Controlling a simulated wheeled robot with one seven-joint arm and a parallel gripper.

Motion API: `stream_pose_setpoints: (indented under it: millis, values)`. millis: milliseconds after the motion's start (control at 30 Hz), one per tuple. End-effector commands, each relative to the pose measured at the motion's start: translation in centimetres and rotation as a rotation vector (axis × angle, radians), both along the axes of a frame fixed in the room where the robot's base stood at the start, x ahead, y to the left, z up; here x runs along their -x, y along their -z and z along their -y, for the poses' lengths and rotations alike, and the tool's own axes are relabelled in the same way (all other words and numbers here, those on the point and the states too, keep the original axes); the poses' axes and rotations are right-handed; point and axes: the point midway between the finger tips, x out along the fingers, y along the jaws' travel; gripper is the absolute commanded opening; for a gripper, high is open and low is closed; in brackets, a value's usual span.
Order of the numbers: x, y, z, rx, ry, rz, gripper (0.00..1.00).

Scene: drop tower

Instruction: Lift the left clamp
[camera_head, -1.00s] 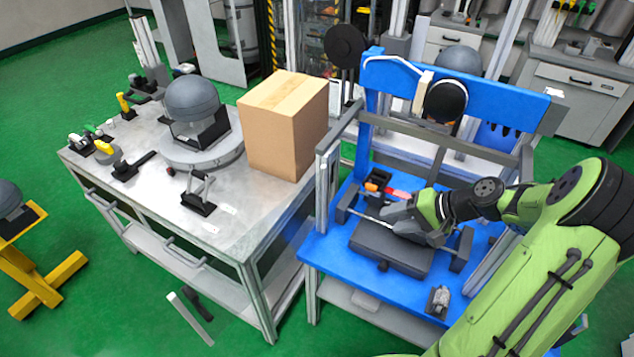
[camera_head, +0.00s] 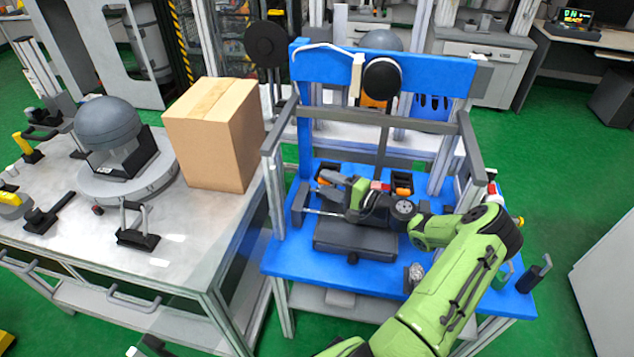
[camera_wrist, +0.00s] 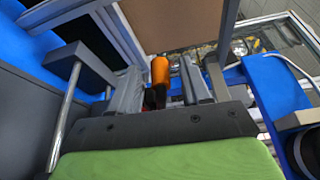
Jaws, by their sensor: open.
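My gripper (camera_head: 323,186) is open and points left, just above and behind the rod. In the wrist view my gripper (camera_wrist: 162,82) has nothing visibly held between its fingers. An orange handle (camera_wrist: 160,70) shows beyond the gap. Contact with the clamp cannot be told.
The tower's grey posts (camera_head: 272,200) and blue crossbeam (camera_head: 440,78) surround the work space. A cardboard box (camera_head: 215,135) stands on the metal table at the left. A small metal part (camera_head: 415,275) lies at the front right.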

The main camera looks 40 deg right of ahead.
Motion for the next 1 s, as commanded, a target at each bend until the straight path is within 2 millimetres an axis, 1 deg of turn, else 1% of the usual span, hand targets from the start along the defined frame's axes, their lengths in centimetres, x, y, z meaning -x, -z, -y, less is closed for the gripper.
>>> stream_pose_setpoints:
  millis: [33,100,200,300,500,567,800,833,1000]
  values:
    - [-1.1,0.3,-0.4,0.002,-0.003,0.001,0.47]
    - [-2.3,0.3,-0.7,0.001,-0.002,0.0,0.47]
    - [-3.4,0.3,-0.9,0.001,-0.001,-0.001,0.47]
    - [-3.9,0.2,-1.1,0.0,0.0,0.0,0.47]
    - [-3.9,0.2,-1.0,0.0,0.001,-0.001,0.47]
    - [-3.9,0.2,-1.0,0.0,0.001,-0.001,0.4]
    - [-3.9,0.2,-1.1,0.0,0.0,-0.001,0.03]
    - [-3.9,0.2,-1.1,0.0,0.0,-0.001,0.0]
    - [-3.9,0.2,-1.0,0.001,0.0,-0.002,0.0]
